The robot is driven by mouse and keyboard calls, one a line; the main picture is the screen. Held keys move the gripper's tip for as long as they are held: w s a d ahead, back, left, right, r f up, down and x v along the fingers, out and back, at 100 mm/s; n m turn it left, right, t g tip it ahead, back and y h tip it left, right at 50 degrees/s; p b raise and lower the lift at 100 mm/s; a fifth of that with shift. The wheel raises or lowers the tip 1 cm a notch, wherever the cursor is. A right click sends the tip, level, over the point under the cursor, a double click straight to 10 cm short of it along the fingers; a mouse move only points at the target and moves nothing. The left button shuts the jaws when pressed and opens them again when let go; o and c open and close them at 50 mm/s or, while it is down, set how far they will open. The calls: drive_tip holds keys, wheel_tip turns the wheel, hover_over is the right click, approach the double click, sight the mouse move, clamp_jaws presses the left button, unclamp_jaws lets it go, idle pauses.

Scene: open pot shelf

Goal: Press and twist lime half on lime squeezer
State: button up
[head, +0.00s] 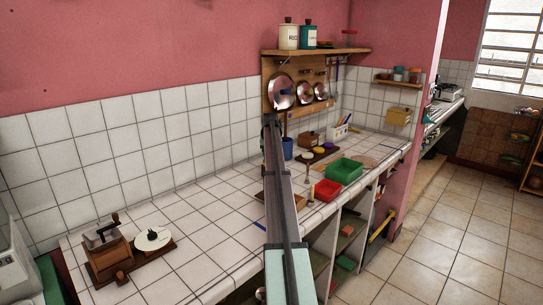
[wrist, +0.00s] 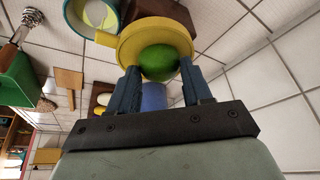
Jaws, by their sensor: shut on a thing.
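In the wrist view the two dark blue fingers of my gripper (wrist: 160,80) are closed around the sides of a green lime half (wrist: 158,62). A round yellow lime squeezer (wrist: 128,48) with a raised rim lies right beyond the lime half, and its rim curves around the lime's far side. The lime overlaps the squeezer's dish; I cannot tell how firmly they touch. The squeezer's centre is hidden behind the lime and fingers. In the head view my arm stretches across the counter and hides the gripper, lime and squeezer from clear sight.
In the head view a green bin (head: 344,171) and a red bin (head: 327,190) stand near the counter's front edge. A coffee grinder (head: 103,240) stands at the left. Pot lids (head: 282,91) hang on the back wall.

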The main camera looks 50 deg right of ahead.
idle(0.3)
drive_tip(key=m+g, duration=0.1)
drive_tip(key=m, duration=0.1)
drive_tip(key=m+g, duration=0.1)
drive_tip(key=m, duration=0.2)
drive_tip(key=shift+h, duration=0.3)
drive_tip(key=m+g, duration=0.1)
drive_tip(key=m, duration=0.2)
drive_tip(key=shift+f, duration=0.15)
drive_tip(key=shift+s, duration=0.1)
drive_tip(key=n+t, duration=0.1)
drive_tip(key=n, duration=0.3)
drive_tip(key=shift+t, duration=0.3)
drive_tip(key=shift+n+t+y, duration=0.4)
drive_tip(key=shift+n+t, duration=0.2)
drive_tip(key=shift+n, duration=1.5)
